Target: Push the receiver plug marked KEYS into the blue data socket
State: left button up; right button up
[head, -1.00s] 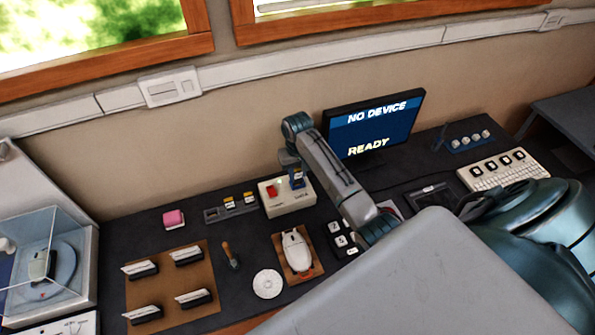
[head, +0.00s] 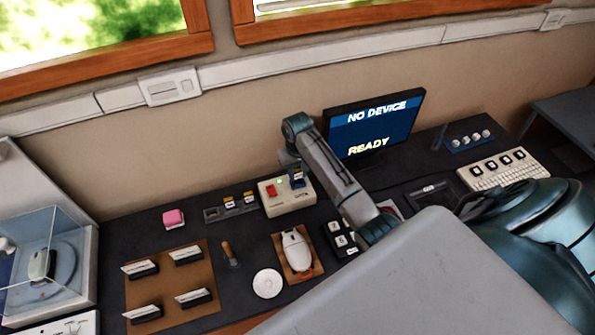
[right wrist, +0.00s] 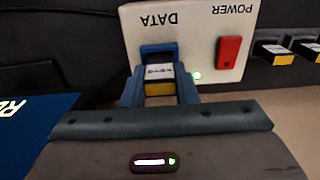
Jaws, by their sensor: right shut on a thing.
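My right gripper (head: 297,181) is shut on the receiver plug marked KEYS, close over the white hub box (head: 272,204). In the right wrist view the plug (right wrist: 159,73) has a white and yellow label, upside down in the picture, and sits between the blue fingers (right wrist: 160,92). The blue data socket (right wrist: 159,49) is directly at the plug's far end, under the word DATA. I cannot tell how far the plug's tip is inside it. My left gripper is not in view.
A red POWER switch (right wrist: 229,52) and a lit green lamp sit beside the socket. A rack (head: 231,208) with other yellow-labelled plugs stands left of the box. The monitor (head: 376,124) reads NO DEVICE, READY. A white mouse (head: 297,250) lies in front.

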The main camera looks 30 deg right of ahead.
jog(key=shift+f, duration=0.8)
dwell(0.4)
jog(key=o, duration=1.5)
jog(key=shift+r, duration=0.1)
jog(key=shift+r, duration=3.4)
